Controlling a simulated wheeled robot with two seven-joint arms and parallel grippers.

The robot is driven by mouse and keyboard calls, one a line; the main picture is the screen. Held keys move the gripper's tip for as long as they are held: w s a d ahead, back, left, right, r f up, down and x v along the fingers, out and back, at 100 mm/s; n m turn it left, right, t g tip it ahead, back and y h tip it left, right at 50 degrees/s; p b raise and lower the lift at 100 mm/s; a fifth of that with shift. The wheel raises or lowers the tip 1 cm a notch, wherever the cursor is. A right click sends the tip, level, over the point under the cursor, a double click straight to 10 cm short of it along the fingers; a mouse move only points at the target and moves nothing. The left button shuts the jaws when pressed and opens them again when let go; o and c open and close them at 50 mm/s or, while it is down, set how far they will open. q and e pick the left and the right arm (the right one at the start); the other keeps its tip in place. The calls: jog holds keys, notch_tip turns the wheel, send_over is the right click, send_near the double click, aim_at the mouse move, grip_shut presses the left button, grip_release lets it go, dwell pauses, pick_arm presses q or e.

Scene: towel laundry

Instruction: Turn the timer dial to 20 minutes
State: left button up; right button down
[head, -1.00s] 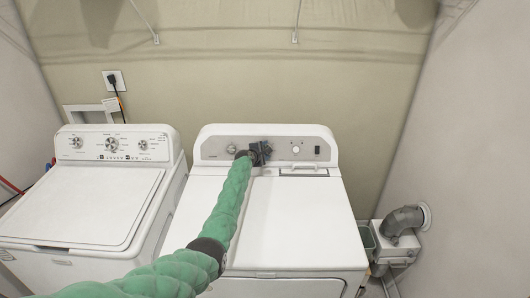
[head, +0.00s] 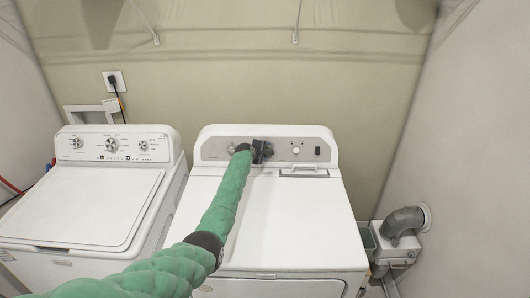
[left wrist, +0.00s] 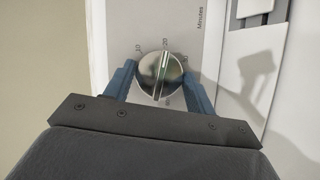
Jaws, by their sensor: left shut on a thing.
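The timer dial (left wrist: 161,75) is a round silver knob on the grey panel, with the word Minutes and marks 10, 20 and 30 around it. Its raised grip ridge and light line point up at about the 20 mark. My left gripper (left wrist: 160,82) has its blue fingers on either side of the knob, shut on it. In the head view my left gripper (head: 262,151) is at the middle of the right machine's control panel (head: 215,150) and hides the dial. My right gripper is not in view.
The right machine's white top (head: 300,215) is clear beneath my arm. Another knob (head: 296,150) and a dark switch (head: 317,150) sit right of my gripper. A washer (head: 80,190) stands at left, and a grey vent pipe (head: 402,222) at right.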

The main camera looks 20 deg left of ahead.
pick_arm(q)
jog(key=shift+f, duration=0.1)
jog(key=o, duration=1)
jog(key=shift+d, duration=0.1)
jog(key=b+v, duration=0.2)
jog(key=v, duration=0.5)
jog(key=shift+s+b, duration=0.3)
jog(key=shift+b, duration=0.05)
